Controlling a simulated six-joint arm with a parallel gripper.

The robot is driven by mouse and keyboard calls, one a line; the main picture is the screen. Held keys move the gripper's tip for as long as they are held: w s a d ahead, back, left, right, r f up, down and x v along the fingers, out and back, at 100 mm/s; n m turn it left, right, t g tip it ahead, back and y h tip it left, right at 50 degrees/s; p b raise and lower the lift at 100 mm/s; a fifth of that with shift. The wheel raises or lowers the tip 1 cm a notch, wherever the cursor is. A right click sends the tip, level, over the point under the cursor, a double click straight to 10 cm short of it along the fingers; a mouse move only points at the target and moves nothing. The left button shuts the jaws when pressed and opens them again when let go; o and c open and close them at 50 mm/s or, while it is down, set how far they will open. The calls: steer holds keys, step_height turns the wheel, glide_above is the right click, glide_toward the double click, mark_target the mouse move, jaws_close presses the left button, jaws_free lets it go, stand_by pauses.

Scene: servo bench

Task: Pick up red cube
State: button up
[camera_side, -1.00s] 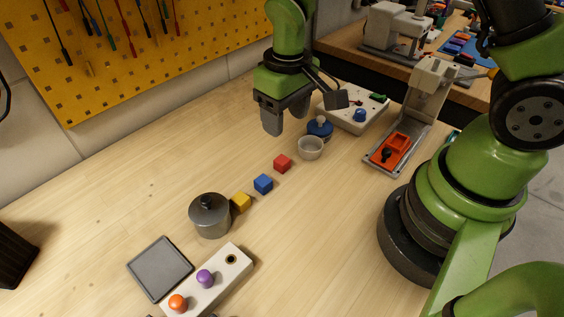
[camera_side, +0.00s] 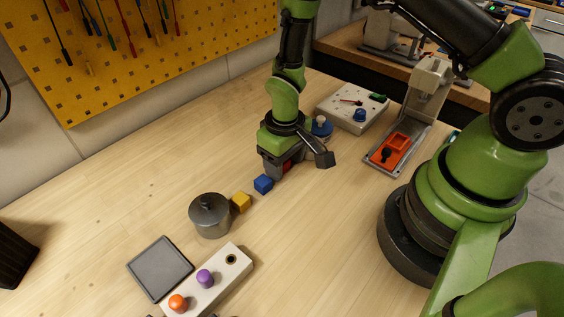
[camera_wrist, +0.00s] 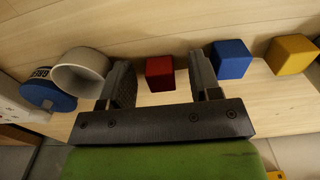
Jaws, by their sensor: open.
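The red cube (camera_wrist: 160,73) sits on the wooden bench and shows between the two fingers of my gripper (camera_wrist: 162,80) in the wrist view. A sliver of the red cube (camera_side: 287,166) shows in the side view, mostly hidden by the fingers. My gripper (camera_side: 275,170) is low over the bench, open, with one finger on each side of the cube. In the wrist view a small gap shows on each side of the cube.
The blue cube (camera_wrist: 231,59) stands close beside one finger, with the yellow cube (camera_wrist: 291,54) beyond it. A white cup (camera_wrist: 80,73) is close to the other finger. A lidded pot (camera_side: 210,215) and a grey tray (camera_side: 160,268) stand further left in the side view.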

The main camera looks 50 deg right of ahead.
steer(key=c, duration=1)
